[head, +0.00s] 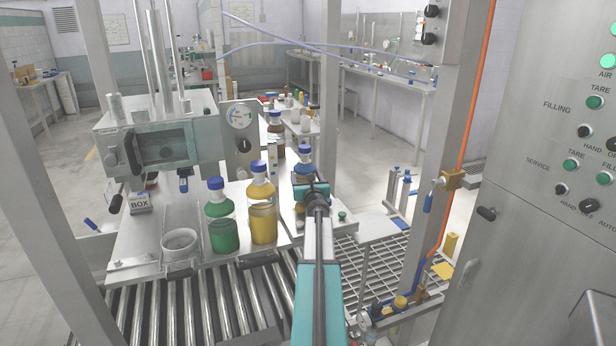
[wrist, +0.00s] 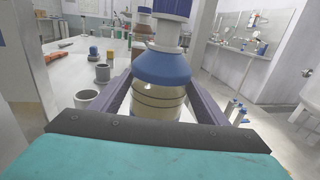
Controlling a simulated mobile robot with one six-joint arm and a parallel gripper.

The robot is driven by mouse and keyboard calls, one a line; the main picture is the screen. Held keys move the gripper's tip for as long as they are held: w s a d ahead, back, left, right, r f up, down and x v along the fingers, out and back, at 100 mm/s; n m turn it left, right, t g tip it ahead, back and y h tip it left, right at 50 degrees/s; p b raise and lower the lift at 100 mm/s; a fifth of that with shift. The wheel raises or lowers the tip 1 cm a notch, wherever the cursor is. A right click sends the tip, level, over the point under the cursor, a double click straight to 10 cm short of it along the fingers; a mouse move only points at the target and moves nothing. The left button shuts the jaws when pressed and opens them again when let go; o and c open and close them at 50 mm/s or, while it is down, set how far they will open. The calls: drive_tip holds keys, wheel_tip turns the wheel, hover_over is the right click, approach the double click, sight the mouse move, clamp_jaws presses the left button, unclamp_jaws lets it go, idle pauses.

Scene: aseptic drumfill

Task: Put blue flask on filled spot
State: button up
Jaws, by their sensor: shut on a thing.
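My gripper (head: 311,188) is shut on the blue flask (head: 304,168), a bottle with a blue cap. In the wrist view the blue flask (wrist: 162,68) stands upright between the dark fingers of my gripper (wrist: 160,100). It has a blue shoulder and a pale yellowish body with dark rings. My gripper hides its lower part in the head view, so I cannot tell whether its base touches a surface. I cannot make out a marking for the filled spot in either view.
A green flask (head: 222,228) and a yellow flask (head: 262,215) stand left of my gripper on the steel bench. A grey cup (head: 182,243) and a small box (head: 140,203) are further left. The roller conveyor (head: 190,305) runs in front; the control cabinet (head: 545,130) is right.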

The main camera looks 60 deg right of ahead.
drive_tip(key=o, duration=1.7)
drive_tip(key=shift+c, duration=0.2)
drive_tip(key=shift+a, duration=0.1)
drive_tip(key=shift+b+v, duration=0.75)
drive_tip(key=shift+v, duration=5.2)
drive_tip(key=shift+s, duration=0.1)
